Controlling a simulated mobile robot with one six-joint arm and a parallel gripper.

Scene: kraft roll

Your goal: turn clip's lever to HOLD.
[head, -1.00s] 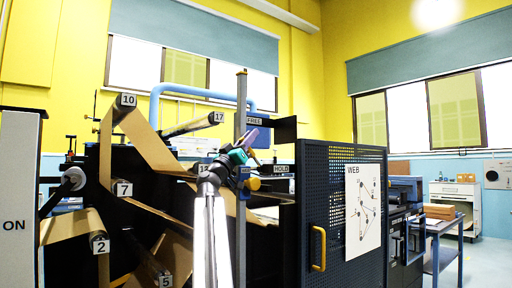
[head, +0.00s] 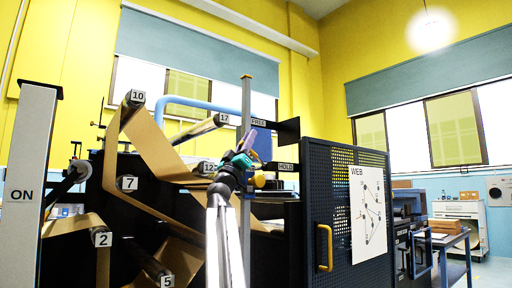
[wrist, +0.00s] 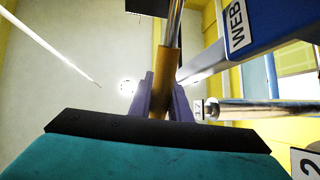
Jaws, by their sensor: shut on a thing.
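My gripper (head: 249,137), with purple fingers and a teal body, is beside the upright grey post (head: 246,95) in the head view. In the wrist view the purple fingers (wrist: 165,100) are shut around the clip lever's tan grip (wrist: 165,75), with its metal rod running up out of frame. The FREE plate (head: 259,122) is above and right of the gripper, the HOLD plate (head: 286,167) below and right. A yellow knob (head: 259,180) shows just below the gripper. The lever is hard to make out in the head view; its height lies between the plates.
Brown kraft web (head: 155,150) runs over numbered rollers at left. A perforated dark guard (head: 318,200) with a yellow handle (head: 324,248) and a WEB sheet (head: 367,215) stands right. The wrist view shows a blue beam labelled WEB (wrist: 235,25) and a shiny roller (wrist: 260,112).

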